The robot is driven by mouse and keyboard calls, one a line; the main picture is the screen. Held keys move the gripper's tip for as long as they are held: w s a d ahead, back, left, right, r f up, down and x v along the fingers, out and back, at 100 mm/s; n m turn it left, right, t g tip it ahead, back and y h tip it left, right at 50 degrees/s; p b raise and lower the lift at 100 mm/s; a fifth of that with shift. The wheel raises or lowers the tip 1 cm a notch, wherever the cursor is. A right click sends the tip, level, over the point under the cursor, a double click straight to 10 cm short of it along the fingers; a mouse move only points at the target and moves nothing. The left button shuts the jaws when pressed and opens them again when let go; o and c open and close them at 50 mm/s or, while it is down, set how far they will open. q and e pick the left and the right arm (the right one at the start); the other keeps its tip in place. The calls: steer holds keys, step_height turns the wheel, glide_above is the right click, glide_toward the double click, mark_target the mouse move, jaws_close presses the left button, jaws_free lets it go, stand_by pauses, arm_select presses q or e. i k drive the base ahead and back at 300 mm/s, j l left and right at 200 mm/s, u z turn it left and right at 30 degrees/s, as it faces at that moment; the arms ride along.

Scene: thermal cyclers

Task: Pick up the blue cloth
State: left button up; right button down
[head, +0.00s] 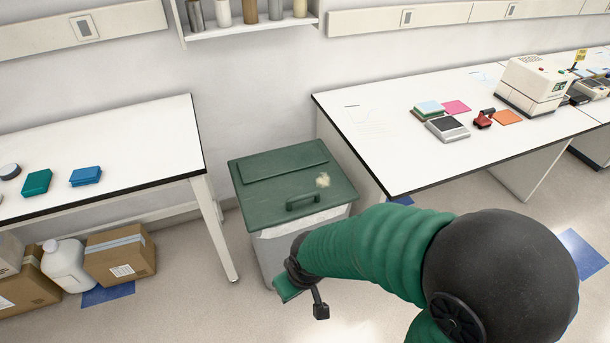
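A blue folded item (86,176), which looks like the blue cloth, lies flat on the white left table near its right end. A similar teal item (37,182) lies to its left. My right gripper (303,298) is at the bottom middle, low in front of the green-lidded bin and well to the right of the blue item. One dark finger points down, and a green piece shows beside it. The wrist hides part of the gripper, so its opening is unclear. My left gripper is out of view.
The left table (130,140) has a clear right end. The green-lidded bin (285,205) stands between it and the right table (370,130), which bears colored sheets, a scale (447,128) and a machine (533,84). Boxes (120,254) and a white jug (66,264) sit below left.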

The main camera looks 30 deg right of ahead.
mark_target(90, 174)
steer(key=i+l+u, duration=0.1)
steer(key=i, duration=0.45)
steer(key=i+l+u, duration=0.1)
steer(key=i, duration=0.4)
